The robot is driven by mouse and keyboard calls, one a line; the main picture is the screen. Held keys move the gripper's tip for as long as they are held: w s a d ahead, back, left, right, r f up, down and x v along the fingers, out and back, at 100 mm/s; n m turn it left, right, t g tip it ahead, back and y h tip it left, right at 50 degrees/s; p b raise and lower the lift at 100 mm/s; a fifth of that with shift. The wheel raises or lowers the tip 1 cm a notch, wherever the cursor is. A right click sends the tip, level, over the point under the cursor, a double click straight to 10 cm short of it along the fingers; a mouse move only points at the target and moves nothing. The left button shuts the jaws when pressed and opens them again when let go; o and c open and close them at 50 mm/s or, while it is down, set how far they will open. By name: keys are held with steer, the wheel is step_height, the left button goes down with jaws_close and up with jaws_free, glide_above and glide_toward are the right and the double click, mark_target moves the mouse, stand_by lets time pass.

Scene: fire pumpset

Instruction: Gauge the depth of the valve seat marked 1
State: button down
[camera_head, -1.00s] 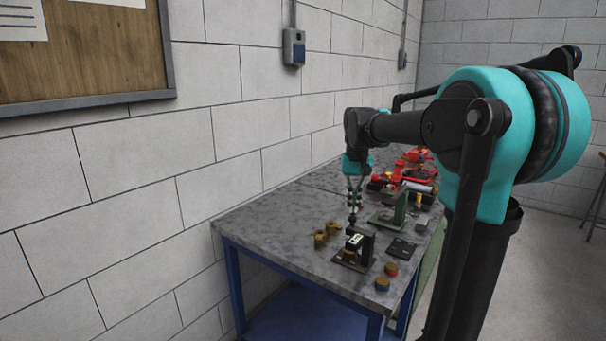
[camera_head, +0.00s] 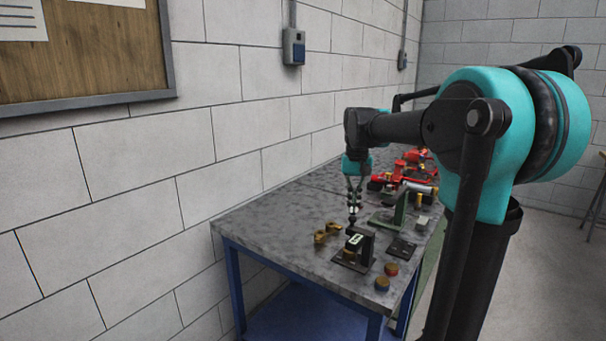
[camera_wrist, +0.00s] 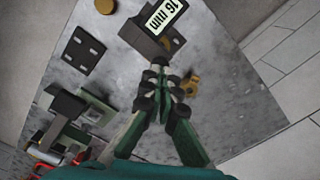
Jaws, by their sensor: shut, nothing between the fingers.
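A dark depth-gauge fixture (camera_head: 367,246) with a white readout stands near the front of the bench. In the wrist view its readout (camera_wrist: 166,16) reads "16 mm", upside down. Brass (camera_head: 349,254) shows at the fixture's base. Loose brass pieces (camera_head: 321,238) lie left of the fixture; one also shows in the wrist view (camera_wrist: 191,85), right of the fingertips. No mark 1 is legible on any piece. My gripper (camera_wrist: 160,66) is shut and empty, pointing down, close to the fixture; whether it touches the fixture is unclear.
A black plate with holes (camera_head: 402,248) lies right of the fixture, with a green stand (camera_head: 398,214) behind. Red pump parts (camera_head: 386,180) crowd the back. The bench's front left is clear.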

steer(key=shift+f, duration=0.15)
steer(key=shift+f, duration=0.85)
steer(key=shift+s+f, duration=0.1)
stand_by(1.1)
steer(key=shift+r, duration=3.6)
